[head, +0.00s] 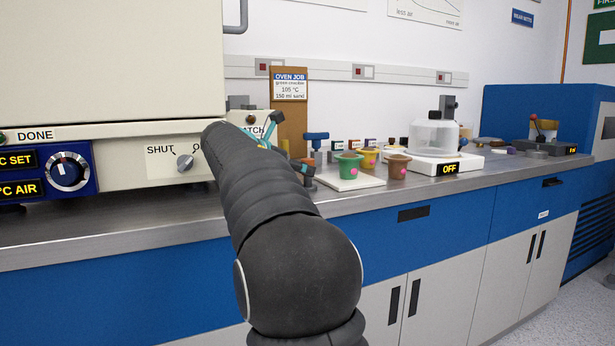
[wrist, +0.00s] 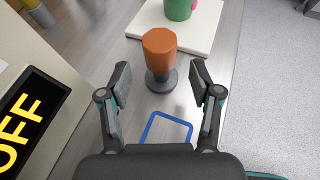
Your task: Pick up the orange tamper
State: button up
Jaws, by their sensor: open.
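The orange tamper (wrist: 159,52) stands upright on the steel bench in the wrist view. It has a faceted orange handle and a round dark grey foot. My gripper (wrist: 161,82) is open, with one finger to the left and one to the right of the tamper. The fingers appear apart from it, with the foot roughly level with the fingertips in the picture.
A white tile (wrist: 202,28) with a green pot (wrist: 179,9) lies just beyond the tamper. A device with an OFF display (wrist: 22,117) stands close on the left. A blue outline (wrist: 167,128) marks the bench nearer me. The bench edge and floor are right.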

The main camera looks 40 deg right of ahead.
jog(key=x, duration=0.4)
jog(key=shift+d+f, duration=0.1)
grip_shut()
jog(key=shift+r, duration=0.2)
